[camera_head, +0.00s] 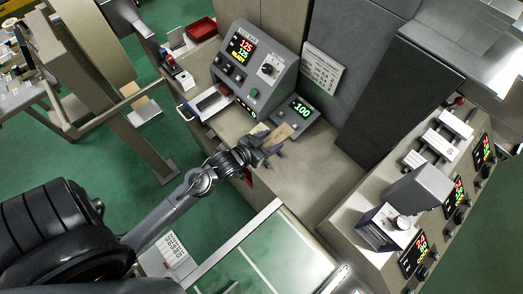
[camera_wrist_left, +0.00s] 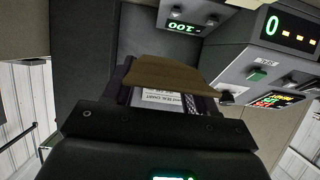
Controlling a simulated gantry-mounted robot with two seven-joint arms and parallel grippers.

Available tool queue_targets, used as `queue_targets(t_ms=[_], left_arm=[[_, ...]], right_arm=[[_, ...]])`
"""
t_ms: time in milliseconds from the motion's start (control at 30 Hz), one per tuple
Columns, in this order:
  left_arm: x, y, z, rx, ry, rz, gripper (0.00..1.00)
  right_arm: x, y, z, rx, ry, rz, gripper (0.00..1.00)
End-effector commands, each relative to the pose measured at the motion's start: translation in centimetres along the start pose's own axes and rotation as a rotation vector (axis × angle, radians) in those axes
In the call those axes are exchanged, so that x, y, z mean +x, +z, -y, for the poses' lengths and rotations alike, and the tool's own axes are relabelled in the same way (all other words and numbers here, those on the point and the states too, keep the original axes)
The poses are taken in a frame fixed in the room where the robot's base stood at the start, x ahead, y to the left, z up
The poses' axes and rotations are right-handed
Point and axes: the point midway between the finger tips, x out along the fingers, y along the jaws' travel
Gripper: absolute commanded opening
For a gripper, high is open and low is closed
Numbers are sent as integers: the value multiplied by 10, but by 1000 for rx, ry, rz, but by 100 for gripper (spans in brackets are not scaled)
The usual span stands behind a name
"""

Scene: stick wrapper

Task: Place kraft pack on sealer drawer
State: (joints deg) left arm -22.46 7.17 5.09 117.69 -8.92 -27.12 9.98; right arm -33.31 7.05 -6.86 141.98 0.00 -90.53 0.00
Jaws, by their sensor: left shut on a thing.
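The tan kraft pack (camera_head: 281,134) is held in my left gripper (camera_head: 268,146), above the beige bench in front of the sealer. In the left wrist view the pack (camera_wrist_left: 172,73) spans the shut jaws of the gripper (camera_wrist_left: 168,98), with a white printed label behind it. The sealer (camera_head: 257,70) is a grey box with red and green digits and a black knob. Its drawer (camera_head: 207,103) sticks out at the lower left with a handle. The pack is to the right of the drawer and apart from it. My right gripper is not in view.
A small grey display unit (camera_head: 296,112) reading -100 stands just beyond the pack. A red bin (camera_head: 201,29) is behind the drawer. A console (camera_head: 420,200) with several displays and a dial is at the right. Bare bench (camera_head: 310,170) lies right of the gripper.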

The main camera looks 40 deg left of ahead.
Motion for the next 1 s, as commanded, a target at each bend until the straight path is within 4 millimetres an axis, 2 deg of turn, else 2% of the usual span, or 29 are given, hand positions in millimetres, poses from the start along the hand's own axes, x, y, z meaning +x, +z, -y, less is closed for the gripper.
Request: queue_targets(t_ms=[100, 400, 667, 900, 1000], left_arm=[[6, 14, 0, -1, 0, 1, 28], [23, 56, 0, -1, -1, 1, 28], [30, 72, 0, 0, -1, 1, 28], [40, 98, 0, 0, -1, 1, 28], [42, 101, 0, 1, -1, -1, 28]], right_arm=[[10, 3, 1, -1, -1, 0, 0], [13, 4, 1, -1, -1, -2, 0], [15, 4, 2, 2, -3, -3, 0], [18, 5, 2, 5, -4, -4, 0], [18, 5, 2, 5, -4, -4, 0]])
